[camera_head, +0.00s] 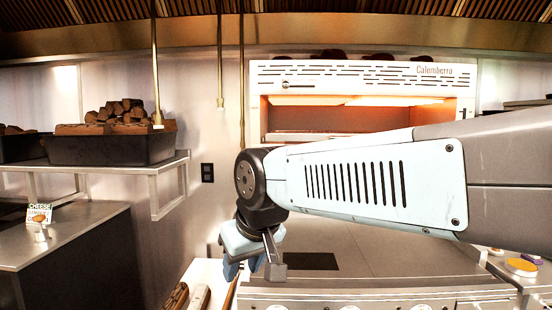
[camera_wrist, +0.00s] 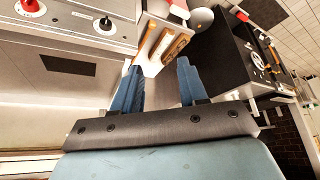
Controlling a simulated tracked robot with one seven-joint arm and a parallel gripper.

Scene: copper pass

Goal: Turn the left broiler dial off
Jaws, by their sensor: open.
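The broiler (camera_head: 365,75) is a white unit at the back with an orange-lit opening and slotted top panel. A red dial (camera_wrist: 30,6) and a black dial (camera_wrist: 104,25) show on a pale panel there, apart from the fingers.
My arm crosses in front of the broiler's lower right. A flat cooktop (camera_head: 400,262) lies below, with dials partly cut off at the bottom edge. A shelf (camera_head: 165,166) with a dark bin (camera_head: 110,150) stands left. Brass rods (camera_head: 220,60) hang from above.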

